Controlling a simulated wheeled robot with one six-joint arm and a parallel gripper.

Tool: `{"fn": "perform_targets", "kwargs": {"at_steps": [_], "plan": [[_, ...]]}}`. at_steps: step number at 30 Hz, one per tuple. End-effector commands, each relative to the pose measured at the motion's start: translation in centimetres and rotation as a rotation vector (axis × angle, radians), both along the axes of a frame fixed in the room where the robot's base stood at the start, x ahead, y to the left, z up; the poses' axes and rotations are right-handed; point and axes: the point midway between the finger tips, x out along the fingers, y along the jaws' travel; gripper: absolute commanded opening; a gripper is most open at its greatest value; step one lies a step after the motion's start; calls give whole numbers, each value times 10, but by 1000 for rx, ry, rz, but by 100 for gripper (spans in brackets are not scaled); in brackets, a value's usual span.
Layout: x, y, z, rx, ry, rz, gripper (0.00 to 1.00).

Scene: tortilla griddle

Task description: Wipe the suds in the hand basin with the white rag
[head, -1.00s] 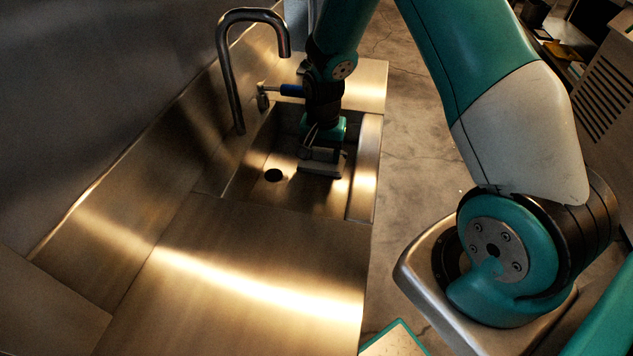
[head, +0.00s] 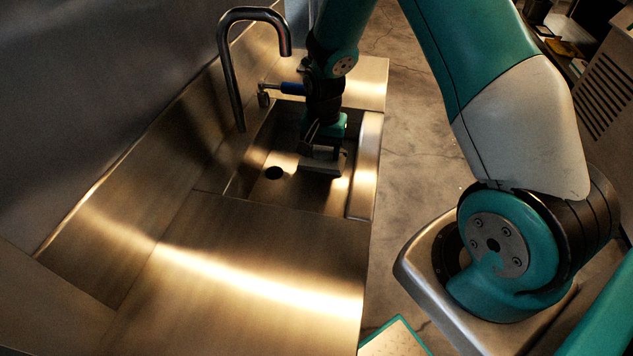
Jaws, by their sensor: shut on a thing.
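My gripper (head: 322,158) reaches down into the right part of the basin. It is shut on the white rag (head: 320,171), which looks like a flat greyish-white piece under the fingers, low in the basin. I cannot tell whether the rag touches the basin floor. I cannot make out any suds; the dim light and glare on the steel may hide them, and my arm covers part of the basin's far side.
A curved steel faucet (head: 229,75) rises at the basin's back left. The steel counter (head: 230,270) in front is bare. Concrete floor (head: 410,160) lies to the right.

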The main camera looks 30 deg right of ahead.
Motion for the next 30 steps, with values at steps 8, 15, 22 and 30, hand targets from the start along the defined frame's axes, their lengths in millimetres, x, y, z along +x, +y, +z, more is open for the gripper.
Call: {"fn": "perform_targets", "kwargs": {"at_steps": [8, 15, 22, 30], "plan": [[-7, 7, 0, 1, 1, 2, 32], [-15, 15, 0, 0, -1, 0, 32], [-15, 15, 0, 0, -1, 0, 70], [-15, 15, 0, -1, -1, 0, 70]]}}
